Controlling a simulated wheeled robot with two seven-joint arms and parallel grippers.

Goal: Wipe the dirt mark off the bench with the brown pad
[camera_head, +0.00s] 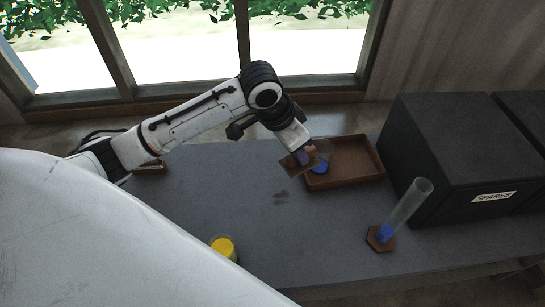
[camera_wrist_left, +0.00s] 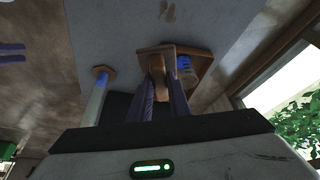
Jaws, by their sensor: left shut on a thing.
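My left gripper (camera_head: 303,157) is shut on the brown pad (camera_head: 288,167), held tilted above the bench beside the tray's left side. In the left wrist view the pad (camera_wrist_left: 157,61) is between the purple fingers of my left gripper (camera_wrist_left: 163,85). The dirt mark (camera_head: 281,197) is a dark smudge on the grey bench (camera_head: 235,185), in front of the pad and apart from it. The mark (camera_wrist_left: 167,12) also shows at the top of the wrist view. Two purple fingers, seemingly my right gripper (camera_wrist_left: 13,52), show apart at that view's left edge.
A brown tray (camera_head: 366,177) behind the mark holds a blue-based thing (camera_head: 321,168). A clear tube with blue inside (camera_head: 409,204) stands on a brown hexagonal base to the right. A black SPARES box (camera_head: 440,150) is behind it. A yellow-topped thing (camera_head: 223,246) is front left.

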